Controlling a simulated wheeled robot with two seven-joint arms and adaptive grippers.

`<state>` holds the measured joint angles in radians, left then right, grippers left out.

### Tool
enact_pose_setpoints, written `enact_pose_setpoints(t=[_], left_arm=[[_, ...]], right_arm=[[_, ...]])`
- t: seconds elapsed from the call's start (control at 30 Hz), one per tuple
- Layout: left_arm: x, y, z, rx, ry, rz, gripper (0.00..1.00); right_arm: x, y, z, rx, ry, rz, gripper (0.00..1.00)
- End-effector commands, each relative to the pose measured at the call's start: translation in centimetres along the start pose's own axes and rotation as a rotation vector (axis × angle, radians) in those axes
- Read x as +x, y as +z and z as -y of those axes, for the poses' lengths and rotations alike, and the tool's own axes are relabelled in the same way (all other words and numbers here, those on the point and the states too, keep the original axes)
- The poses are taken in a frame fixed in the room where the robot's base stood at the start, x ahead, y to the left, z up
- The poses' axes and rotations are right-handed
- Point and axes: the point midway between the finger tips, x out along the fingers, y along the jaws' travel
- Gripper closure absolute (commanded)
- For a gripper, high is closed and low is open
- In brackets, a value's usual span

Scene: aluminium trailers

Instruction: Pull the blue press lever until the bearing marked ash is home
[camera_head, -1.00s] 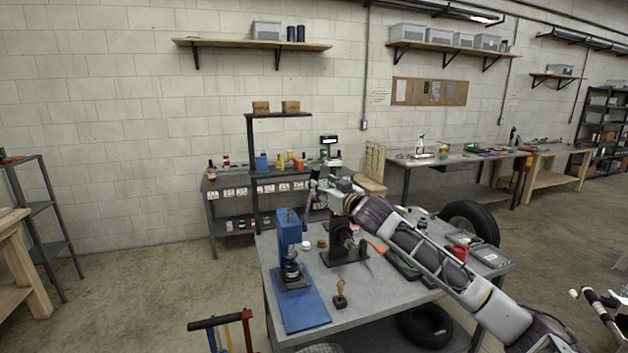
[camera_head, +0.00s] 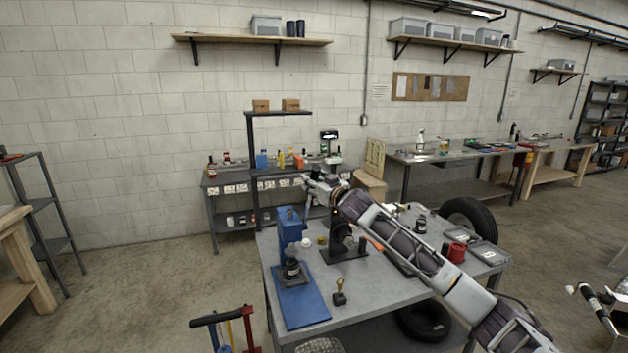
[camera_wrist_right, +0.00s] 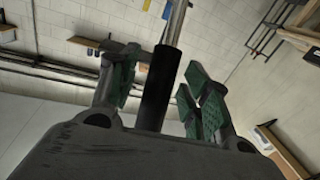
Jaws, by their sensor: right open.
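The blue press (camera_head: 289,232) stands on its blue base plate (camera_head: 303,308) at the left of the grey table. A dark round part (camera_head: 291,269) sits under its ram; no ash marking is readable. My right gripper (camera_head: 311,186) is above and behind the press, its fingers small in the head view. In the right wrist view its green-padded fingers (camera_wrist_right: 160,88) are open on both sides of a lever with a black grip (camera_wrist_right: 157,92) and a metal rod (camera_wrist_right: 177,22). A gap shows at the right finger. Which press the lever belongs to is unclear. My left gripper is out of view.
A dark press (camera_head: 345,243) stands right of the blue one, partly behind my arm. A small brass-topped piece (camera_head: 340,291) stands on the grey table (camera_head: 375,302). A shelved bench (camera_head: 228,180) stands behind.

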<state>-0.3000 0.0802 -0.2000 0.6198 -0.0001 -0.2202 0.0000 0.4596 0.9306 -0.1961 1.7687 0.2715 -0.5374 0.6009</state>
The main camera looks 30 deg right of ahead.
Motion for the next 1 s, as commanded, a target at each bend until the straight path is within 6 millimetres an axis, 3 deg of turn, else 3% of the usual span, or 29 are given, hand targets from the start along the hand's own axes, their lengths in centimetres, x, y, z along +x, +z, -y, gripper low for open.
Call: enact_pose_setpoints(t=[0.57, 0.9, 1.0], left_arm=[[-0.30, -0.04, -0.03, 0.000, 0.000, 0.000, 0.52], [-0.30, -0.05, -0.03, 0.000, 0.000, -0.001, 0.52], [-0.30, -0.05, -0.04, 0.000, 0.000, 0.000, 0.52]], right_arm=[[0.88, 0.02, 0.05, -0.002, -0.001, 0.000, 0.54], [0.87, 0.02, 0.06, -0.002, -0.001, 0.000, 0.97], [0.87, 0.02, 0.05, -0.002, -0.001, 0.000, 1.00]])
